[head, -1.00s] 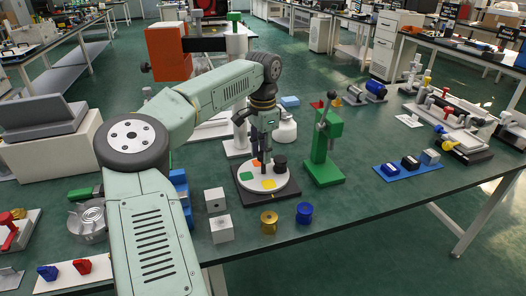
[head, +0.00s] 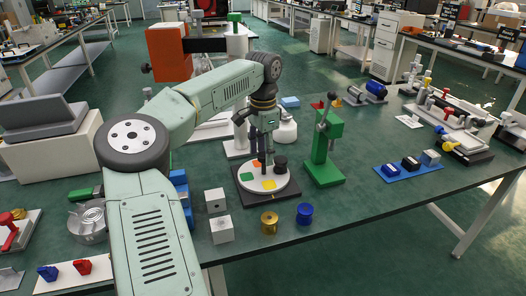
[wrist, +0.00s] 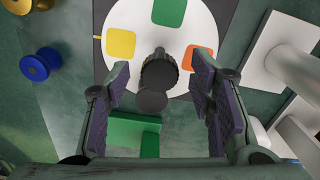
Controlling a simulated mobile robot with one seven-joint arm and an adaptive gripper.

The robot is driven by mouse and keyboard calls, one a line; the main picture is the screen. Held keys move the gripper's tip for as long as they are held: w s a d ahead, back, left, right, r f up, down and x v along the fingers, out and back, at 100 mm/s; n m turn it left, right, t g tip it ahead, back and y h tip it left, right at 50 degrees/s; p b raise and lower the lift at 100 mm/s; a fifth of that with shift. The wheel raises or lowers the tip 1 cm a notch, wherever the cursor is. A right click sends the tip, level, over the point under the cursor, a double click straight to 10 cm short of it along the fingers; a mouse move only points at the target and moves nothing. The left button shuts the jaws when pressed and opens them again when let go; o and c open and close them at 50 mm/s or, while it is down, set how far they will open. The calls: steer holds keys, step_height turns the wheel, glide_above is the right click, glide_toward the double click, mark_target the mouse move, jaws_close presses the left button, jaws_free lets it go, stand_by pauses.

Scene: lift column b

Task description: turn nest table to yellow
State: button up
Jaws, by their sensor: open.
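The nest table is a white round disc (head: 284,188) on a dark square base, with yellow (head: 268,184), green and orange patches. In the wrist view, the disc (wrist: 140,18) shows yellow (wrist: 121,44), green (wrist: 169,11) and orange (wrist: 199,60) patches. A black round knob (head: 281,162) stands near the disc's edge. It also shows in the wrist view (wrist: 159,70), between the fingertips with gaps on both sides. My gripper (head: 262,168) is open over the disc, fingers pointing down, holding nothing. A small yellow mark (wrist: 97,37) shows at the disc's left edge.
A green press stand (head: 324,150) is close right of the disc. Gold (head: 269,222) and blue (head: 304,213) spools and grey blocks (head: 222,229) sit in front. A white stand (wrist: 293,65) is near the right finger.

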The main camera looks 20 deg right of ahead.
step_height(320, 180, up, 12)
stand_by(0.4)
steer(key=shift+f, duration=0.15)
